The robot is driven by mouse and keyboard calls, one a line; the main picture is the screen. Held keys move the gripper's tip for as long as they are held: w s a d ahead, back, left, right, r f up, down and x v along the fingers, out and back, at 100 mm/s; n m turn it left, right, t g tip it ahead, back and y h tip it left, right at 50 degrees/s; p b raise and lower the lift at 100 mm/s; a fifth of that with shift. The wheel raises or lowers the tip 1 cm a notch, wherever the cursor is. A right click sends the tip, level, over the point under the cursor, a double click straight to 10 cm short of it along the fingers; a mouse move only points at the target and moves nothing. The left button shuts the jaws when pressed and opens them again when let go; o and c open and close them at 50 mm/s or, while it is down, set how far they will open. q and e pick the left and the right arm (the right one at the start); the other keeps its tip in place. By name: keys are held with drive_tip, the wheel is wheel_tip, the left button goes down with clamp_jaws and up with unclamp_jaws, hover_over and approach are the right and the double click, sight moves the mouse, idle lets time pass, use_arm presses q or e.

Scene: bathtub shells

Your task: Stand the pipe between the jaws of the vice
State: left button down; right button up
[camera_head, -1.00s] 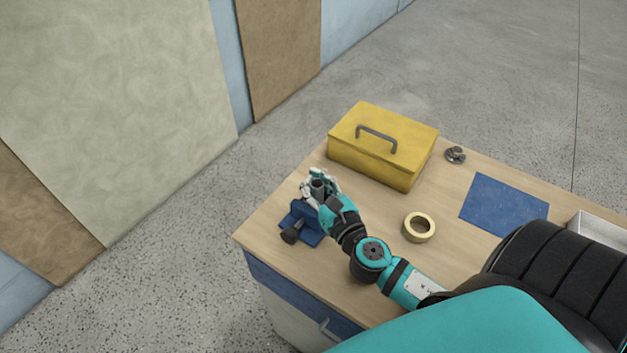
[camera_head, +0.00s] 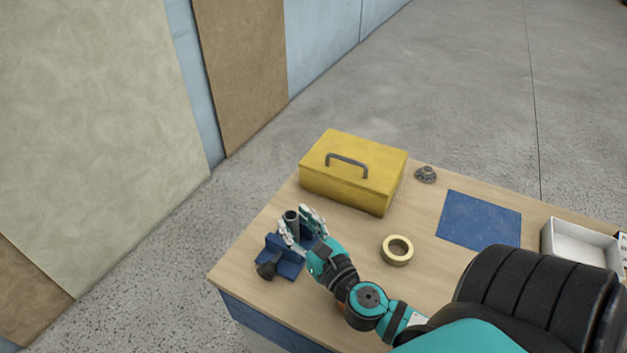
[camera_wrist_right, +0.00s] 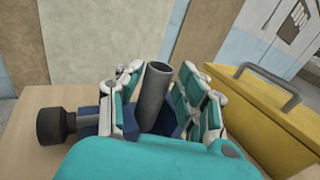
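The grey pipe (camera_head: 292,222) stands roughly upright at the blue vice (camera_head: 281,262), at its jaw end. In the right wrist view the pipe (camera_wrist_right: 155,95) rises between the fingers with its open end up, and blue vice parts (camera_wrist_right: 95,122) show around its foot. How the pipe's foot sits between the jaws is hidden. My right gripper (camera_head: 302,228) is open around the pipe, one finger on each side. A clear gap shows between the pipe and the right-hand finger; on the left the finger is close to it. My left gripper is not in view.
A yellow toolbox (camera_head: 352,175) stands close behind the gripper. A tape roll (camera_head: 397,250), a blue mat (camera_head: 479,220), a small grey part (camera_head: 426,174) and a white tray (camera_head: 582,245) lie further right on the wooden bench. The vice is near the bench's left edge.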

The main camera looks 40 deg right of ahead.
drive_tip(key=s+b, duration=0.1)
drive_tip(key=s, duration=0.1)
drive_tip(key=s+b, duration=0.1)
drive_tip(key=s, duration=0.3)
drive_tip(key=shift+s+a+f+b, duration=0.2)
drive_tip(key=shift+s+a+b, duration=0.15)
drive_tip(key=shift+b, duration=0.05)
drive_tip(key=shift+s+r, duration=0.25)
drive_tip(key=shift+s, duration=0.45)
drive_tip(key=shift+r, duration=0.1)
